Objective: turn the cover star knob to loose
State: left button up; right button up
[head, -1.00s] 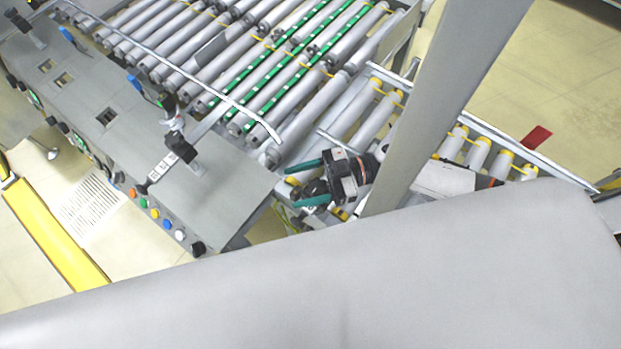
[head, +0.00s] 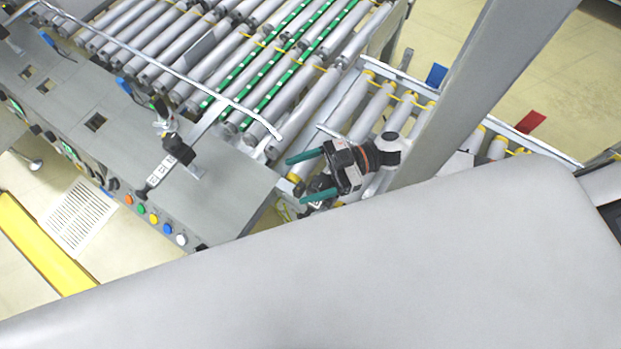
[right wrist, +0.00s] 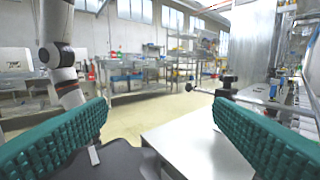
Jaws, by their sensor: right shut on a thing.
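A black knob (head: 179,149) stands on the labelled bracket on the grey machine cover (head: 215,195); it is too small to confirm a star shape. Black knob parts on a thin rod also show in the right wrist view (right wrist: 227,82), beyond the right finger's tip. My right gripper (head: 298,178) has teal fingers standing well apart, to the right of the cover and clear of the knob. In the right wrist view (right wrist: 160,106) I see nothing held between the fingers. My left gripper is not in view.
Roller conveyors (head: 235,75) with green strips lie behind the cover. A bent metal rail (head: 190,80) crosses above them. Coloured buttons (head: 154,218) line the cover's front edge. A grey post (head: 480,85) rises at the right. Open floor lies beyond.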

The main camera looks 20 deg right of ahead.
jog(key=shift+w+d, duration=0.25)
jog(key=shift+d, duration=0.2)
jog(key=shift+w+d, duration=0.2)
jog(key=shift+d, duration=1.7)
jog(key=shift+d+b, duration=0.3)
jog(key=shift+d, duration=1.1)
jog(key=d+b, duration=0.1)
jog(key=d, duration=0.4)
jog(key=shift+s+d, duration=0.15)
jog(key=shift+d, duration=0.1)
jog(key=shift+d+f, duration=0.1)
